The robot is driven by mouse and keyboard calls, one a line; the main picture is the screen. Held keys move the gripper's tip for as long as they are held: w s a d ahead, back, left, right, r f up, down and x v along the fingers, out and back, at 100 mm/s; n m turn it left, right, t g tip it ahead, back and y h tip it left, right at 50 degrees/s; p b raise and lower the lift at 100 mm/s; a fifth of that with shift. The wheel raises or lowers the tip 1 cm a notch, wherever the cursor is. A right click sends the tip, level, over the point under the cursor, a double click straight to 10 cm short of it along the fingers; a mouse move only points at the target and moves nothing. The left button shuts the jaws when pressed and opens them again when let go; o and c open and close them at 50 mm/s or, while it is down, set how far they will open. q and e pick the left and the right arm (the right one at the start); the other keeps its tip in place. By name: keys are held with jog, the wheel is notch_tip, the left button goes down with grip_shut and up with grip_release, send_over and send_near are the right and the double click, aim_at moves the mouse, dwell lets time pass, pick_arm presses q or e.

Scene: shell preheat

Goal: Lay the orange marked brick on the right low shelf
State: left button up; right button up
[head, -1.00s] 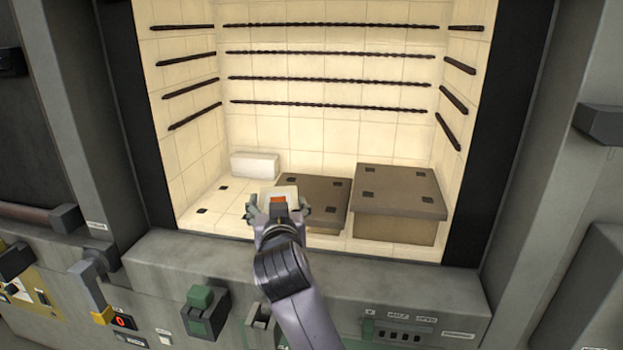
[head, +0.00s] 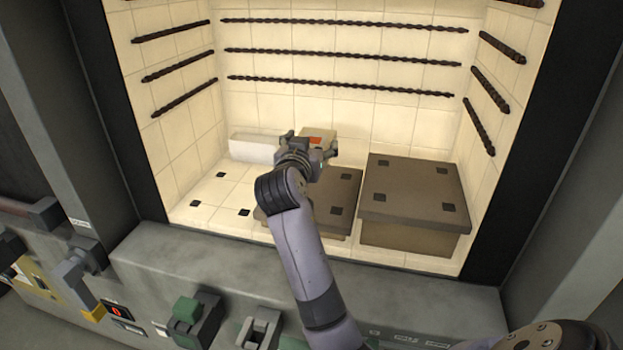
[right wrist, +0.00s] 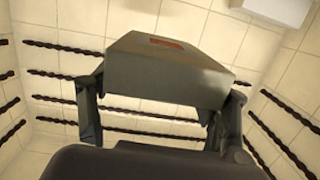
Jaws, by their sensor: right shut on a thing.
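The orange marked brick (head: 322,133) is pale, with an orange patch on top. My right gripper (head: 310,146) is shut on it inside the chamber, above the rear part of the low brown shelf (head: 345,190). The wrist partly hides the brick in the head view. In the right wrist view the brick (right wrist: 165,75) sits between the two fingers, in shadow, and its orange patch shows. The gap between brick and shelf is hard to judge. My left gripper is not in view.
A plain white brick (head: 255,147) lies at the back left, close to my right gripper. A taller brown shelf (head: 415,205) stands to the right. Dark twisted rods (head: 340,86) line the walls. Tiled floor (head: 215,200) at the left is bare except for dark square marks.

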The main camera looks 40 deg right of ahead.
send_over(311, 194)
notch_tip(311, 194, down, 5)
jog(key=shift+d+f, duration=0.1)
jog(key=shift+f+p, duration=0.6)
jog(key=shift+f, duration=1.75)
jog(key=shift+f, duration=0.1)
jog(key=o, duration=1.4)
